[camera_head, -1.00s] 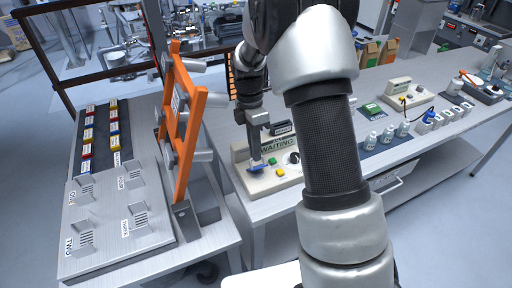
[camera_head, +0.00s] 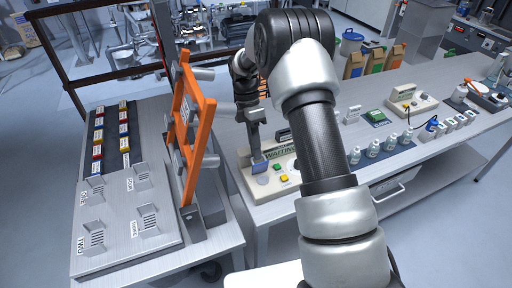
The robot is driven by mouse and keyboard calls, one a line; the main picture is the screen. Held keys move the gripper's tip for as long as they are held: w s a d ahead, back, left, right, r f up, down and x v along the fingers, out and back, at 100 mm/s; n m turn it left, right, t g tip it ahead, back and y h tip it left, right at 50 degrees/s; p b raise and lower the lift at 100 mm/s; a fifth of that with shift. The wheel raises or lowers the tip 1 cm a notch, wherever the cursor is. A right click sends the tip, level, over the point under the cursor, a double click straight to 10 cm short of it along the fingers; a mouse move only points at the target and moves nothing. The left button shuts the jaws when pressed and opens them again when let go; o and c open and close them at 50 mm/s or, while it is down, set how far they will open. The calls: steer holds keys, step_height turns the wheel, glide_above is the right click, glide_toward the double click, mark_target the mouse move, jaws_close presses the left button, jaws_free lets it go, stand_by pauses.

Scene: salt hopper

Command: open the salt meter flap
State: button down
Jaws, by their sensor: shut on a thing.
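The salt meter is a cream console (camera_head: 254,186) on the long grey bench, with a dark sign reading WAITING. Its small blue flap (camera_head: 259,166) stands tilted up at the left of the console. A pale round spot (camera_head: 263,180) shows just below the flap; I cannot tell if it is an opening. My gripper (camera_head: 256,152) points down at the flap from above and is shut on its upper part. The fingertips are small here and partly merge with the flap. My arm hides the right part of the console.
A green button (camera_head: 277,168) and a yellow button (camera_head: 284,178) sit right of the flap. An orange frame (camera_head: 199,130) stands close on the left, beside a panel with slotted holders. Several white bottles (camera_head: 373,149) stand right of my arm.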

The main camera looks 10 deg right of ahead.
steer(key=shift+s+f, duration=0.1)
steer(key=c, duration=1.9)
jaws_free()
steer(key=shift+r, duration=0.2)
